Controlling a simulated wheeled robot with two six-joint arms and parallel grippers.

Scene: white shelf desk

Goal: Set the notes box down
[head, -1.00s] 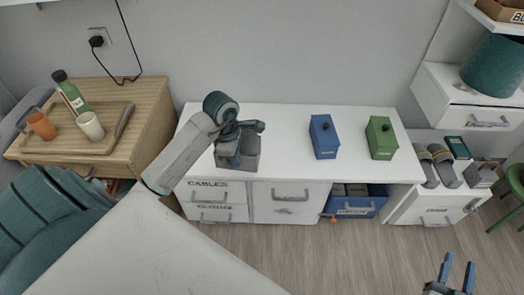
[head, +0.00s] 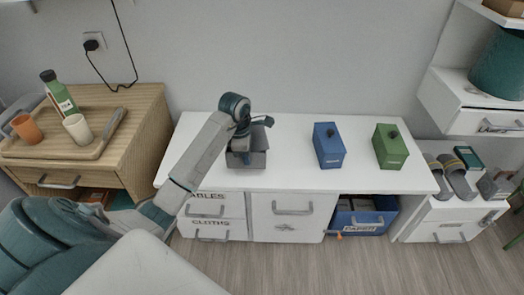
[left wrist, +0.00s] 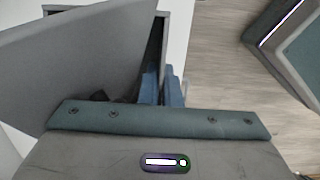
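A grey open-topped box (head: 247,159), which I take to be the notes box, is at the left part of the white desk top (head: 290,172). No label on it can be read. My left gripper (head: 245,132) is over it from above, and the wrist hides part of the box. In the left wrist view, the blue fingers (left wrist: 162,88) sit close together on either side of a grey wall of the box (left wrist: 85,60). Whether the box's underside touches the desk cannot be told. My right gripper is out of view.
A blue box (head: 329,146) and a green box (head: 390,147), both with black knobs, stand to the right on the desk. Clear desk lies between the grey and blue boxes. A wooden cabinet with a tray (head: 85,152) stands left.

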